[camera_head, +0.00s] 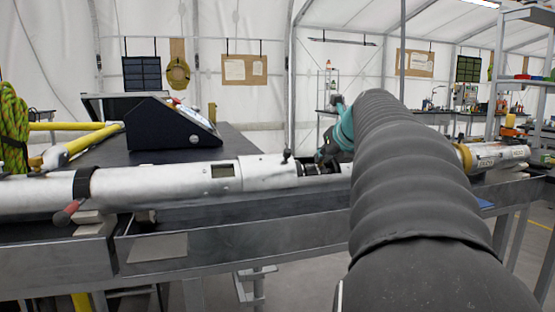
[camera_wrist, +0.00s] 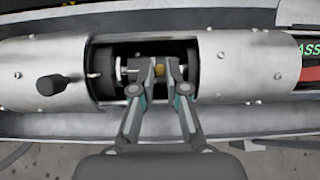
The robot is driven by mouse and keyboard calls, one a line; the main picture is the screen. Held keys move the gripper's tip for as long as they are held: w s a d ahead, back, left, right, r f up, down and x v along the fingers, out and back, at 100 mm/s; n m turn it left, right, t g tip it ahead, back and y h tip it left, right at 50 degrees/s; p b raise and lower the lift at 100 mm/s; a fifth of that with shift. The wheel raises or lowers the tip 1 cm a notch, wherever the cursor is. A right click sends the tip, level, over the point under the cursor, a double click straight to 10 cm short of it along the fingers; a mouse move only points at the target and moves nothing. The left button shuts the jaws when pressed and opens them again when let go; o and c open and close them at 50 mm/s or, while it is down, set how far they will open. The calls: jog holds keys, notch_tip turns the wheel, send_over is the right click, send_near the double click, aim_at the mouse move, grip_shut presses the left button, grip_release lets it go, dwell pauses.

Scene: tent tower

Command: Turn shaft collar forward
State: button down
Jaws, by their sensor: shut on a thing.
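A dark round part (camera_wrist: 103,62) sits in the left end of the window. In the head view the tube (camera_head: 150,184) lies level along the bench, and my gripper (camera_head: 325,156) is at its opening, partly hidden by my arm.
A dark knob (camera_wrist: 52,84) sticks out of the tube left of the window. In the head view a black instrument case (camera_head: 165,125) stands on the bench behind the tube. Yellow poles (camera_head: 80,145) and a green rope (camera_head: 13,125) are at the left. A red-tipped handle (camera_head: 68,212) hangs at the front.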

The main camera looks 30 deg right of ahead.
jog(key=w+g, duration=0.1)
jog(key=g, duration=0.2)
jog(key=shift+w+d+r+y, duration=0.2)
jog(key=shift+w+r+y, duration=0.2)
jog(key=shift+w+d+r+g+y, duration=0.15)
jog(key=shift+w+g+y, duration=0.25)
jog(key=shift+g, duration=0.6)
jog(key=shift+w, duration=0.15)
jog(key=c, duration=1.2)
grip_release()
jog(key=v, duration=0.7)
jog(key=shift+r, duration=0.2)
